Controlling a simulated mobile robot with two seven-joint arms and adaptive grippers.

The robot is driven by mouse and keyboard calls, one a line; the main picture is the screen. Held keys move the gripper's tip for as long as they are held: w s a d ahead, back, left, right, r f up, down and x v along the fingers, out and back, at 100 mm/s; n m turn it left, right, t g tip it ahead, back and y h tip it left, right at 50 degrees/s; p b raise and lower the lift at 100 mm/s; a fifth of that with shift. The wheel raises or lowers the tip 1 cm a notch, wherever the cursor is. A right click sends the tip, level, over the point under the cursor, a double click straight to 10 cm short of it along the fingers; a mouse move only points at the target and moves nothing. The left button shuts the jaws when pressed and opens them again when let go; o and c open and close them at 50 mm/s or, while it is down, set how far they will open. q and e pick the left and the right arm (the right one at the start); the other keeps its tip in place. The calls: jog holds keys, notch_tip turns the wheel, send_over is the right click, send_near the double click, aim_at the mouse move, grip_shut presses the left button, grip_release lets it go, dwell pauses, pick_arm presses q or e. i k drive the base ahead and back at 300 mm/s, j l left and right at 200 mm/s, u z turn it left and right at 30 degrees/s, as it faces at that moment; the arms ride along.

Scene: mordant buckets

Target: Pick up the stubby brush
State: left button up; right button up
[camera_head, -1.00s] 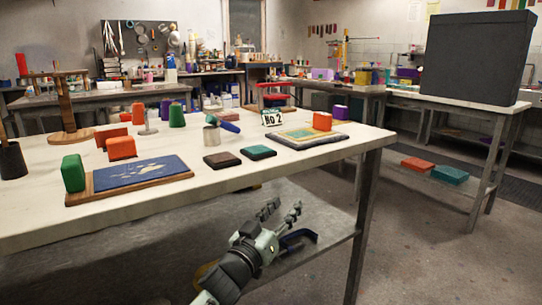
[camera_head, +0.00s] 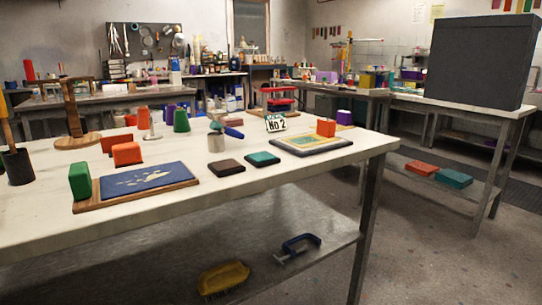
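No gripper of mine shows now. A yellow brush (camera_head: 223,279) with dark bristles lies on the lower shelf (camera_head: 150,275) under the front table, near the bottom edge of the view. On the tabletop, a blue-handled tool (camera_head: 231,130) lies by a small metal cup (camera_head: 216,142); I cannot tell whether it is a brush. At the far left, a yellow-handled tool (camera_head: 5,120) stands in a dark pot (camera_head: 17,167); its kind is unclear too.
A blue clamp (camera_head: 298,247) lies right of the yellow brush on the shelf. The tabletop (camera_head: 240,195) carries a blue panel (camera_head: 145,179), a green block (camera_head: 80,181), orange blocks (camera_head: 127,153) and a number sign (camera_head: 276,122). A table leg (camera_head: 366,225) stands at right.

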aim_at(215, 125)
jog(key=i+l+u, duration=0.1)
jog(key=l, duration=0.25)
jog(key=i+l+u, duration=0.15)
jog(key=i+l, duration=0.2)
jog(key=i+l+u, duration=0.1)
jog(key=l, duration=0.3)
jog(key=i+l+u, duration=0.1)
jog(key=i+l, duration=0.15)
jog(key=l, duration=0.15)
